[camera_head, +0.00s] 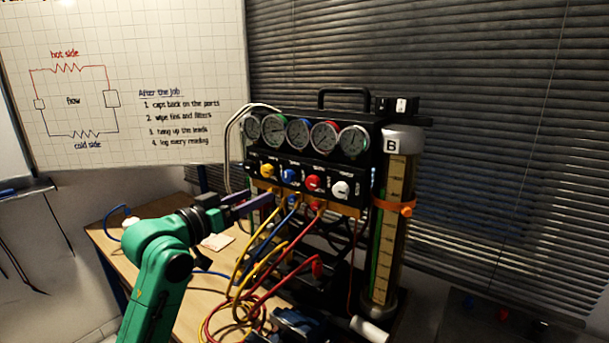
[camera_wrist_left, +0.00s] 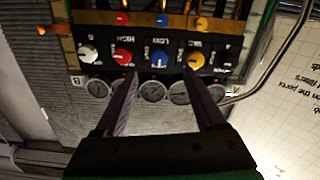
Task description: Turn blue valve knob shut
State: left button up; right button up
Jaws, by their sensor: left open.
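The blue valve knob (camera_head: 289,175) is on the black front panel of the gauge rig (camera_head: 330,178), between the yellow knob (camera_head: 267,170) and the red knob (camera_head: 313,183). In the left wrist view, which shows the rig upside down, the blue knob (camera_wrist_left: 159,61) lies between and beyond my fingertips. My left gripper (camera_head: 262,200) is open and empty, its purple fingers just left of the panel in the head view. In the wrist view the left gripper (camera_wrist_left: 160,75) has its fingers spread on either side of the blue knob, with no contact seen. My right gripper does not show.
Several round gauges (camera_head: 298,132) sit above the knobs. Yellow, blue and red hoses (camera_head: 262,255) hang below them in front of the rig. A tall cylinder marked B (camera_head: 391,230) stands at right. The wooden table (camera_head: 190,318) has some bare surface at left.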

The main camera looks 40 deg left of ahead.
aim_at(286, 178)
pick_arm(q)
jog(key=w+p, duration=0.2)
jog(key=w, duration=0.1)
jog(key=w+r+p, duration=0.1)
jog(key=w, duration=0.2)
jog(key=w+p, duration=0.2)
jog(key=w, duration=0.1)
jog(key=shift+w+a+r+p, duration=0.1)
jog(key=shift+w+r+p, duration=0.05)
jog(key=shift+w+p, duration=0.2)
jog(key=shift+w+f+p, duration=0.25)
jog(key=shift+w+p, duration=0.05)
jog(key=shift+w, duration=0.95)
jog(key=shift+s, duration=0.15)
jog(key=c, duration=0.3)
grip_shut()
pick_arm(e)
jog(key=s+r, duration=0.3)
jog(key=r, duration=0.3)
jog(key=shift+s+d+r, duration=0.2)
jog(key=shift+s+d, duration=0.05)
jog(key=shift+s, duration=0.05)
